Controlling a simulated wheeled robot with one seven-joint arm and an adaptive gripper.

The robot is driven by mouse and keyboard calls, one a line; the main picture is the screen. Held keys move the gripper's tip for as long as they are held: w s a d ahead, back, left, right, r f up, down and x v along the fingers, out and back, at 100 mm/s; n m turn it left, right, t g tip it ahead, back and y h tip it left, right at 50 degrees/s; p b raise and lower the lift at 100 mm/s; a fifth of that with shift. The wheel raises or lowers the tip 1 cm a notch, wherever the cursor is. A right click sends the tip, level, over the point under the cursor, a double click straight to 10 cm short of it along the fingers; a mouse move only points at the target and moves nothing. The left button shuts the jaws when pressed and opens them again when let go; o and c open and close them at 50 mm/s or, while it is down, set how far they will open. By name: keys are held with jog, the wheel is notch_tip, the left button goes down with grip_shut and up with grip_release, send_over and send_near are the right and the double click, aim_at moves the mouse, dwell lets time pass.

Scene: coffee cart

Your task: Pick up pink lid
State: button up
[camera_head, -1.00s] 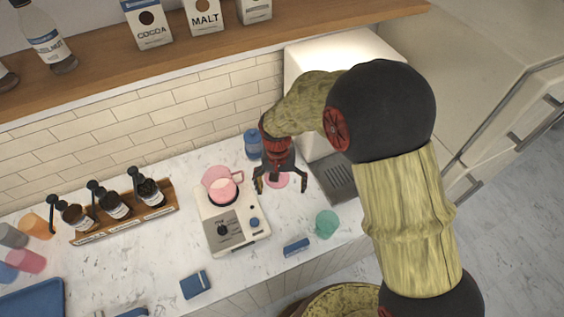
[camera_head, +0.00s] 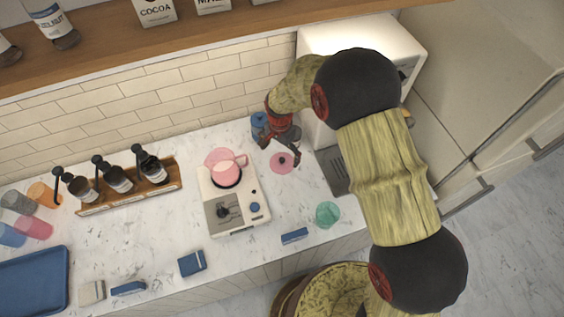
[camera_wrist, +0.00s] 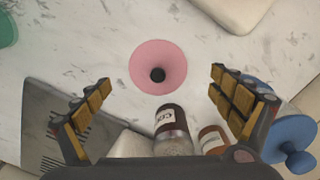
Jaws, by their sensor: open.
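The pink lid (camera_head: 281,163) is a flat round disc with a dark knob, lying on the marble counter. In the wrist view the pink lid (camera_wrist: 158,66) shows whole, ahead of and between my fingers. My gripper (camera_head: 284,152) is above the counter beside the lid, close to it in the head view. In the wrist view my gripper (camera_wrist: 155,100) is open with its two fingers wide apart and nothing between them.
A blue lidded container (camera_wrist: 290,135) stands beside my right finger in the wrist view. Two small labelled bottles (camera_wrist: 172,130) are near the lower middle. A metal drip grate (camera_head: 334,172), a burner with a pink pitcher (camera_head: 226,170) and a green cup (camera_head: 327,214) are around.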

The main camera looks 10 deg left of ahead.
aim_at(281, 161)
notch_tip(281, 161, down, 4)
jog(key=shift+s+d+f, duration=0.1)
jog(key=shift+c, duration=1.2)
jog(key=c, duration=0.9)
jog(key=shift+s, duration=0.2)
grip_shut()
jog(key=shift+d+f, duration=0.1)
